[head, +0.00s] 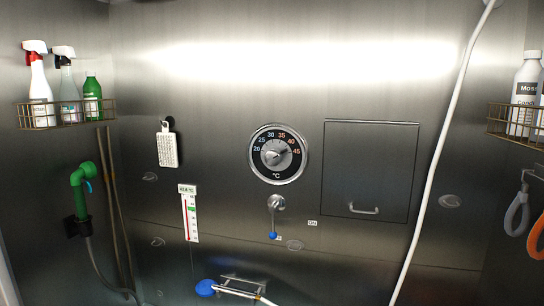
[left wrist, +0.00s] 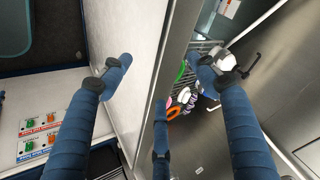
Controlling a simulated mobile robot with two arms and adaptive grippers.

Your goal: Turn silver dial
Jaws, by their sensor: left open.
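The silver dial (head: 277,155) is a round knob in the middle of a black temperature scale on the steel wall, in the head view. The scale runs from 20 to 45 °C, and the knob's pointer is toward the upper right, near 40. My left gripper (left wrist: 163,64) shows only in the left wrist view. Its dark blue fingers are spread apart, with nothing between them. The dial does not show clearly in that view, so the gripper's distance from it cannot be told. My right gripper is in neither view.
Below the dial is a small valve lever (head: 273,220) with a blue tip.

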